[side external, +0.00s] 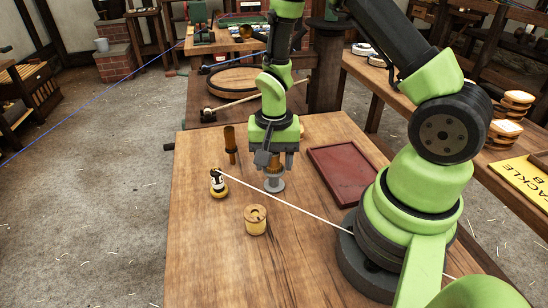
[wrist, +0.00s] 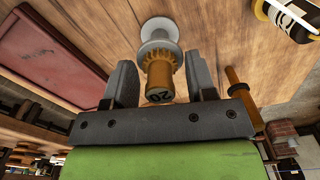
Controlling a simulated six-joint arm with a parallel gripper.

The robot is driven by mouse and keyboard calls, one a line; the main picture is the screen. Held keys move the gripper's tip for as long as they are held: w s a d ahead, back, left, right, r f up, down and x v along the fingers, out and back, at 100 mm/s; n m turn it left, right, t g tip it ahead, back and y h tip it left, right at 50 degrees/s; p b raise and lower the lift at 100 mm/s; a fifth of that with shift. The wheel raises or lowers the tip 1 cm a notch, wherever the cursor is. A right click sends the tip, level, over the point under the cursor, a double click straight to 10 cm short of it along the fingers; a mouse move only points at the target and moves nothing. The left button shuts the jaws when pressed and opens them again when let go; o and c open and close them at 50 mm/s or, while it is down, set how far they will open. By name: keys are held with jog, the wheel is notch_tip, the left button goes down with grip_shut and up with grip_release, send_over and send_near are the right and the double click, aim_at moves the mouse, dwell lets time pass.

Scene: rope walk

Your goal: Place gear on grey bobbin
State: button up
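A brass-coloured toothed gear (side external: 274,169) with a hub marked "20" shows larger in the wrist view (wrist: 160,70). It is upright in line with the grey bobbin (side external: 273,185) and appears to touch its top. The bobbin's round grey flanges also show in the wrist view (wrist: 160,28), beyond the gear. My gripper (side external: 272,163) is right above the bobbin, with its fingers on either side of the gear. In the wrist view (wrist: 162,82) a narrow gap shows on each side of the gear, so the fingers look open.
A red tray (side external: 343,178) lies to the right. The cord crosses the table (side external: 205,265); the table's front left is clear.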

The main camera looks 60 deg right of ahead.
jog(key=shift+r, duration=0.1)
notch_tip(320, 180, up, 12)
jog(key=s+a+r+n+t+y, duration=0.1)
jog(key=s+a+r+n+t, duration=0.2)
jog(key=s+r, duration=0.3)
jog(key=s+a+r+n+t+y, duration=0.1)
jog(key=s+a+r+n+t, duration=0.3)
jog(key=r, duration=0.3)
jog(key=shift+s+a+r+n, duration=0.3)
jog(key=shift+s+r, duration=0.05)
jog(key=shift+s, duration=0.5)
